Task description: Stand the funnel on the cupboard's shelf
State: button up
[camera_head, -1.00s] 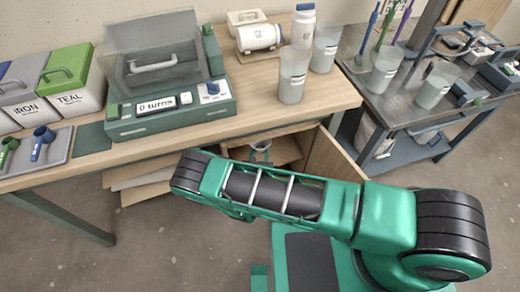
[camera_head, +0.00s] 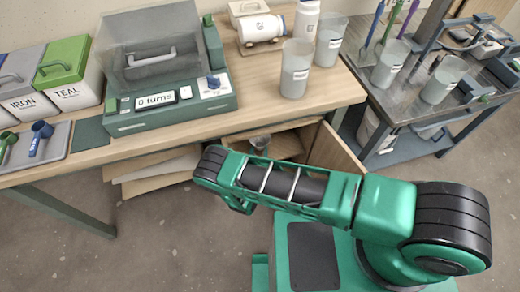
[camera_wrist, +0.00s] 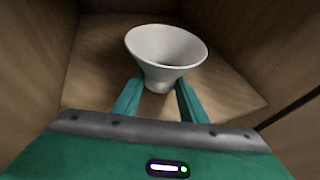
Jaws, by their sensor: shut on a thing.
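In the wrist view the funnel (camera_wrist: 165,47) is a pale grey-white cone, wide mouth up, and looks about upright. My gripper (camera_wrist: 160,92) is shut on its narrow lower part, one teal finger on each side. The funnel is inside the wooden cupboard, above or on the shelf (camera_wrist: 228,95); I cannot tell whether its foot touches the wood.
The cupboard's open door (camera_head: 335,150) stands to the right of the opening. Cupboard walls (camera_wrist: 38,60) rise close on both sides in the wrist view. The wooden bench top (camera_head: 270,105) is above, carrying clear beakers (camera_head: 295,72) and a green-grey machine (camera_head: 165,75).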

jog(key=shift+f, duration=0.35)
jog(key=shift+f, duration=0.2)
jog(key=o, duration=1.1)
jog(key=shift+a, duration=0.1)
jog(key=shift+s+f, duration=0.1)
